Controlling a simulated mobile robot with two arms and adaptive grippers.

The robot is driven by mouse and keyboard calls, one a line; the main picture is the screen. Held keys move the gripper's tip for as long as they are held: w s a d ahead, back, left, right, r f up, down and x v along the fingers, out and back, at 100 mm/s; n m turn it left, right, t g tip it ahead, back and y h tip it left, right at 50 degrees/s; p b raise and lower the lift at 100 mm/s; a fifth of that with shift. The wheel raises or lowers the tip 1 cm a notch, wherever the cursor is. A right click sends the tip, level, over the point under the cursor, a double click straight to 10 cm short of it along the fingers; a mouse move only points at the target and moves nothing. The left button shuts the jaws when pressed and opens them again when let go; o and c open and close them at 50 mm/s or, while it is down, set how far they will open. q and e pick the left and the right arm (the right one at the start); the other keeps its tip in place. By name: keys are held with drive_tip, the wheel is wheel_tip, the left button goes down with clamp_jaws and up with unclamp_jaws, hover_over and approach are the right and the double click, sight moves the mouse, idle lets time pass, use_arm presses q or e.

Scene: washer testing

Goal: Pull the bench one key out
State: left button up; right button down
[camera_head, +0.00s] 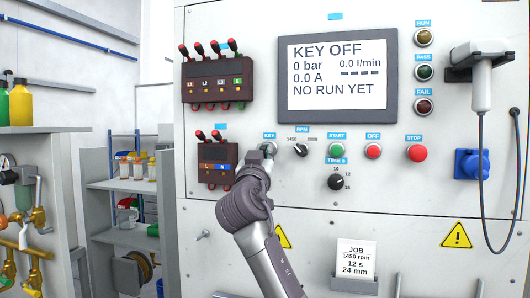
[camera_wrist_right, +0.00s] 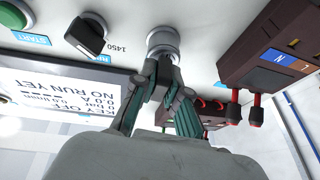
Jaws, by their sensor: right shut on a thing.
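The key switch (camera_wrist_right: 163,39), a round silver lock, is on the light grey bench panel under the blue KEY label (camera_head: 269,135). My right gripper (camera_head: 267,152) is up against the panel at this switch and covers most of it in the head view. In the right wrist view its fingers (camera_wrist_right: 161,72) are closed together right at the lock's face. The key is hidden between the fingers, so I cannot tell how far it sits in the lock. The screen (camera_head: 338,74) reads KEY OFF, 0 bar, 0.0 A and NO RUN YET. My left gripper is not in view.
Close to the right is the black RPM knob (camera_head: 300,149). Close to the left is a dark red terminal block (camera_head: 217,163) with plugs. START (camera_head: 337,151), OFF (camera_head: 373,151) and STOP (camera_head: 416,152) buttons are farther right. A shelf (camera_head: 125,187) stands left of the bench.

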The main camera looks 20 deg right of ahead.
drive_tip(key=shift+s, duration=0.15)
drive_tip(key=shift+s+a+f+b, duration=0.1)
drive_tip(key=shift+s+a+b, duration=0.35)
drive_tip(key=shift+s, duration=0.25)
drive_tip(key=shift+s+a+f+b, duration=0.1)
drive_tip(key=shift+s+a+b, duration=0.25)
drive_tip(key=shift+s, duration=0.3)
drive_tip(key=shift+s+a+b, duration=0.35)
drive_tip(key=shift+s+b, duration=0.15)
drive_tip(key=shift+s, duration=0.2)
drive_tip(key=shift+s+a+f+b, duration=0.15)
drive_tip(key=shift+s+a+b, duration=0.15)
drive_tip(key=shift+s, duration=0.1)
drive_tip(key=b, duration=0.2)
approach(263, 148)
drive_tip(key=s+r, duration=0.1)
drive_tip(key=r, duration=0.1)
drive_tip(key=shift+s+a+f, duration=0.15)
drive_tip(key=shift+a, duration=0.25)
idle(0.4)
